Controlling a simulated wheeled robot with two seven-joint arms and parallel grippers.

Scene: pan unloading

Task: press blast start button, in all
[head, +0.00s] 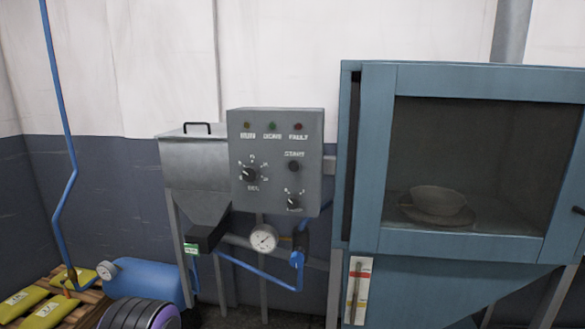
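The grey control box (274,198) stands upright left of the blue cabinet. Its start button (293,167) is a small dark round button under a label that seems to read START, on the right of the panel. A larger dial (250,174) with numbers is on its left, and a smaller knob (293,202) is below the button. Yellow, green and red lamps run along the top. I cannot tell whether any lamp is lit. Neither of my grippers is in view, and nothing touches the button.
The blue cabinet (378,170) has a window showing a bowl (438,200) on a dish. A grey hopper (194,162) stands left of the box. A pressure gauge (263,239) and blue hoses are below. A blue tank (150,281) and yellow bags (50,314) are lower left.

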